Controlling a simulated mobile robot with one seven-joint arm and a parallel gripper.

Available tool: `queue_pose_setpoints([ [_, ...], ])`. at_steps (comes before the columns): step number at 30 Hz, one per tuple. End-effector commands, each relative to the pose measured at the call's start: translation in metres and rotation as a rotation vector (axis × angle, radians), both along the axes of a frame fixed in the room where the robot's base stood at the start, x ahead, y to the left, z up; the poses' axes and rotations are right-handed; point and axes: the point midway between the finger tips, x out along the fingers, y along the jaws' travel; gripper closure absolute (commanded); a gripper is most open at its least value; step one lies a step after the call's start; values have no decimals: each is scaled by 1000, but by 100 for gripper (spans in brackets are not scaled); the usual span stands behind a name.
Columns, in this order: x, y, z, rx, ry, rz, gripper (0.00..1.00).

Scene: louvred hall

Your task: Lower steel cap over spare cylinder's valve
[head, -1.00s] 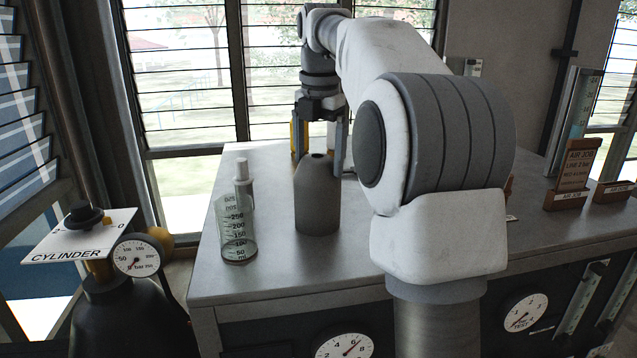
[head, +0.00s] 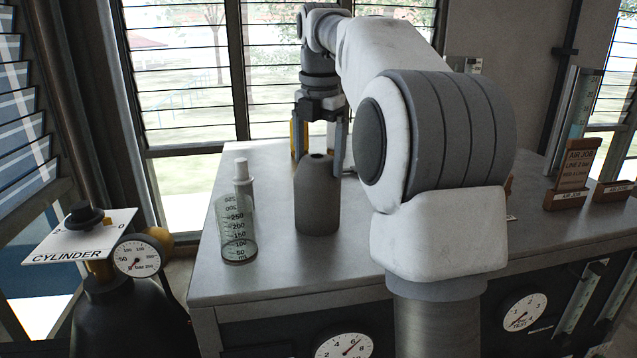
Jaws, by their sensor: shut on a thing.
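The steel cap (head: 318,200) looks like a dull grey, bottle-shaped piece with sloping shoulders and a dark hole in its narrow top. It is upright over the grey bench, left of my arm. I cannot tell whether its lower edge touches the bench top. My gripper (head: 320,158) points straight down, its fingers on either side of the cap's narrow upper part, shut on it. The exact contact is hard to see. A black cylinder (head: 120,315) with a gauge and a "CYLINDER" plate stands at lower left.
A clear measuring beaker (head: 237,232) and a white-topped bottle (head: 242,175) stand left of the cap. A yellow item (head: 295,138) shows behind the gripper. Brown sign blocks (head: 574,170) stand at the right. The bench's (head: 275,282) front-left corner is bare.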

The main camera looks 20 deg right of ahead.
Motion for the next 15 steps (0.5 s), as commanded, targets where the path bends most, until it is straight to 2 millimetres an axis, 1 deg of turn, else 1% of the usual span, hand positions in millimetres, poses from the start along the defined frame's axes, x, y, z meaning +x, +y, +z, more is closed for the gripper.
queue_pose_setpoints([
  [1, -6, 5, -55, 37, 123, 4, 100],
  [15, -7, 5, -40, 38, 128, 0, 100],
])
